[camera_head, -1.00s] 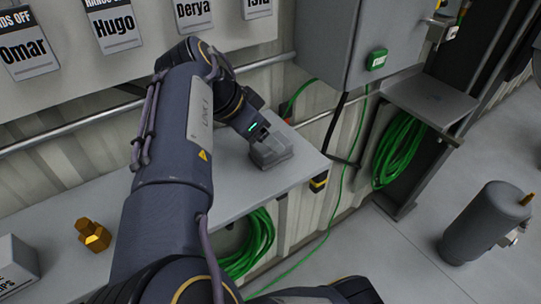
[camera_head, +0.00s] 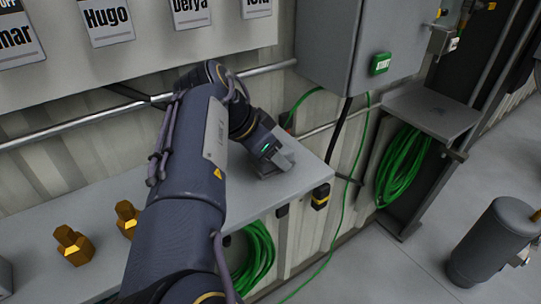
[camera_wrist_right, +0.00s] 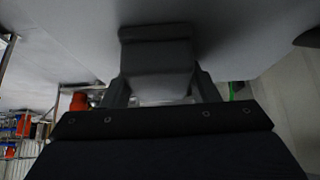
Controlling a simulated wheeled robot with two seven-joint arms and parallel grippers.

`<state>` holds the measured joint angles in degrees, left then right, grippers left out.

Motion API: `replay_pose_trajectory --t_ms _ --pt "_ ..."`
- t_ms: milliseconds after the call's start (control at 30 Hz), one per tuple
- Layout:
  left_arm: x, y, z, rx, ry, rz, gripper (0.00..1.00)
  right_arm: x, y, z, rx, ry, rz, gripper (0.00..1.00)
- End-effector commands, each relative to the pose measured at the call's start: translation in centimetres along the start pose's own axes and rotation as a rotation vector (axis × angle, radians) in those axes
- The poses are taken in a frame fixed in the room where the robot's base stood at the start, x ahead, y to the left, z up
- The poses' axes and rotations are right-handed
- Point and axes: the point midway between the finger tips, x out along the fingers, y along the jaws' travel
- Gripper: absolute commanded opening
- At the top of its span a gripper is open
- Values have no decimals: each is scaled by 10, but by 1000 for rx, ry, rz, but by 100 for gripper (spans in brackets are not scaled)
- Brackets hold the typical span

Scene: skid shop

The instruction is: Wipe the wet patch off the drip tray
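My right arm comes up from the bottom of the head view, and its gripper (camera_head: 268,150) is down at a grey stepped block (camera_head: 283,160) on the grey shelf (camera_head: 240,200). In the right wrist view the block (camera_wrist_right: 157,55) sits between the two fingers of my right gripper (camera_wrist_right: 162,88). The fingers flank it closely; I cannot tell whether they press on it. My arm covers part of the shelf. I cannot make out a drip tray or a wet patch. My left gripper is not in view.
Brass fittings (camera_head: 73,245) stand at the shelf's left part. Green hose coils hang below the shelf (camera_head: 255,255) and at right (camera_head: 402,165). A grey cylinder (camera_head: 492,243) stands on the floor.

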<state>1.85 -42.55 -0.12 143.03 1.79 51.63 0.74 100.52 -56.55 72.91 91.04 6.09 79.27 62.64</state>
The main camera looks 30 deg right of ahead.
Motion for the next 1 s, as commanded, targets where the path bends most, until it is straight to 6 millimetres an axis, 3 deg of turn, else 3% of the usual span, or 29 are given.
replay_pose_trajectory --t_ms 133,1000 --pt "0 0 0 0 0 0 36 0 0 0 0 0 0 34" --pt "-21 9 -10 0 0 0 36 -41 29 -28 -1 1 -1 34"
